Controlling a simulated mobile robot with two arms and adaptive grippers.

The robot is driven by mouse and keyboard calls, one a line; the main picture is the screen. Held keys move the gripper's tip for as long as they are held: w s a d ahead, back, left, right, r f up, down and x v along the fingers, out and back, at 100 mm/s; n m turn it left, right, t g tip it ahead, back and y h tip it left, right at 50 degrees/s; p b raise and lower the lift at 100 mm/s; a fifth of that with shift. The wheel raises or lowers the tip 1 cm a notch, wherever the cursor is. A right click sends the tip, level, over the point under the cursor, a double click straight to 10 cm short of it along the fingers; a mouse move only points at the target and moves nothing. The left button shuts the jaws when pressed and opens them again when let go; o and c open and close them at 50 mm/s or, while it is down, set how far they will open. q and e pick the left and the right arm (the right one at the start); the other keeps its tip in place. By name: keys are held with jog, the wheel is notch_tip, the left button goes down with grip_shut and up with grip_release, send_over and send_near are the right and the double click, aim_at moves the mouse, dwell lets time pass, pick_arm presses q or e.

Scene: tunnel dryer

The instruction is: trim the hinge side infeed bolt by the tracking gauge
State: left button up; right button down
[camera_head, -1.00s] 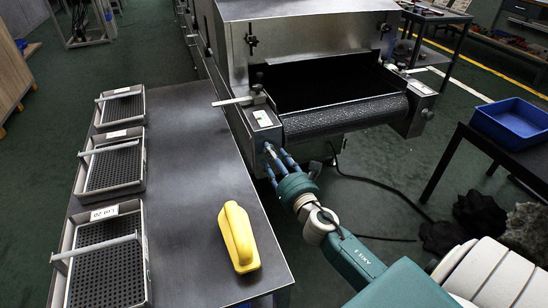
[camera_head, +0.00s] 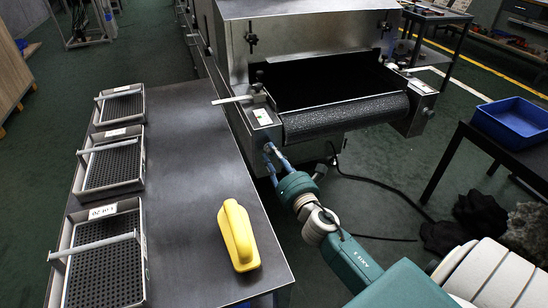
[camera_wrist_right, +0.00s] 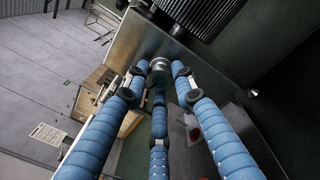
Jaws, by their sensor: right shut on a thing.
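My right gripper (camera_head: 271,154) reaches from below to the front face of the left roller housing at the dryer's infeed. Its blue fingers are shut on a round metal bolt head, the infeed bolt (camera_wrist_right: 160,65), which shows between the fingertips in the right wrist view (camera_wrist_right: 158,72). In the head view the fingers hide the bolt. A small white gauge plate (camera_head: 262,117) lies on top of that housing, with a small green mark on it. The dark textured infeed belt (camera_head: 345,116) runs to the right of it. My left gripper is not in view.
A grey table (camera_head: 185,200) to the left holds a yellow-handled block (camera_head: 238,237) and several perforated trays (camera_head: 143,250). A blue bin (camera_head: 513,123) stands on a dark table at right. A cable lies on the green floor beneath the infeed.

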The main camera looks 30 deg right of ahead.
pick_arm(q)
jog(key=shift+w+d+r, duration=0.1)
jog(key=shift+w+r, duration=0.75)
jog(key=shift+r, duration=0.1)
pick_arm(e)
jog(key=shift+f+m+h, duration=0.1)
jog(key=shift+m+h, duration=0.2)
jog(key=shift+m, duration=3.7)
jog(key=c, duration=1.4)
grip_release()
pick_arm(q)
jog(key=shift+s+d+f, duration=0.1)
